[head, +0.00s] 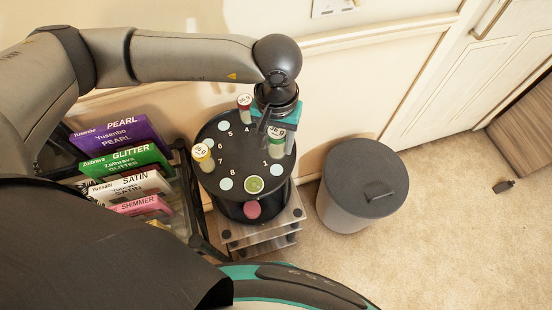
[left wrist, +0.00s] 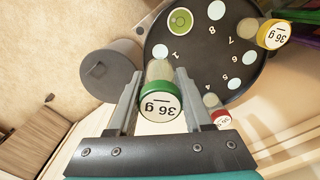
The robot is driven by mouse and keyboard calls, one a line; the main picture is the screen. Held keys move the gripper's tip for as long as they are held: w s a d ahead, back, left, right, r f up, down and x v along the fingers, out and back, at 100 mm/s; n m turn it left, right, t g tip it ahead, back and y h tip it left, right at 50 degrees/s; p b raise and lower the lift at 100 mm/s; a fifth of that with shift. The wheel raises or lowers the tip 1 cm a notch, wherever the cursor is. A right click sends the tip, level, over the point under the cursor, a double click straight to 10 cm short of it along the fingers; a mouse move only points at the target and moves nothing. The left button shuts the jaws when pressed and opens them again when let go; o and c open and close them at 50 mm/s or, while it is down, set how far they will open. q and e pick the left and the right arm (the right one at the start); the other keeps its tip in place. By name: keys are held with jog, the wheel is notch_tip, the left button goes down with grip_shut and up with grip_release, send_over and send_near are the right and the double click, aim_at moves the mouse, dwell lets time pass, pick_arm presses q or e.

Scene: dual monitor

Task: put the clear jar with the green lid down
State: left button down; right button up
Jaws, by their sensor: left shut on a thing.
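The clear jar with the green lid (head: 277,150) is at the right side of the round black stand (head: 240,160). In the left wrist view the jar's green lid (left wrist: 160,103), marked 36 g, faces the camera. My left gripper (left wrist: 158,95) is shut on this jar, with one finger on each side of it. In the head view the gripper (head: 277,130) covers part of the jar. The jar looks upright over the stand's edge area; I cannot tell whether its base touches the stand. My right gripper is not in view.
A red-lidded jar (head: 245,103) and a yellow-lidded jar (head: 202,153) stand on the black stand. A green-ringed spot (head: 254,184) and several pale numbered spots are bare. A grey lidded bin (head: 363,180) stands at right. Packs in a rack (head: 125,160) stand at left.

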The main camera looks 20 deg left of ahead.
aim_at(277, 133)
pick_arm(q)
notch_tip(277, 133, down, 9)
jog(key=shift+r, duration=0.1)
dwell(0.3)
jog(key=shift+b, duration=0.35)
jog(key=shift+c, duration=1.6)
grip_release()
notch_tip(277, 133, up, 12)
jog(key=shift+r, duration=0.1)
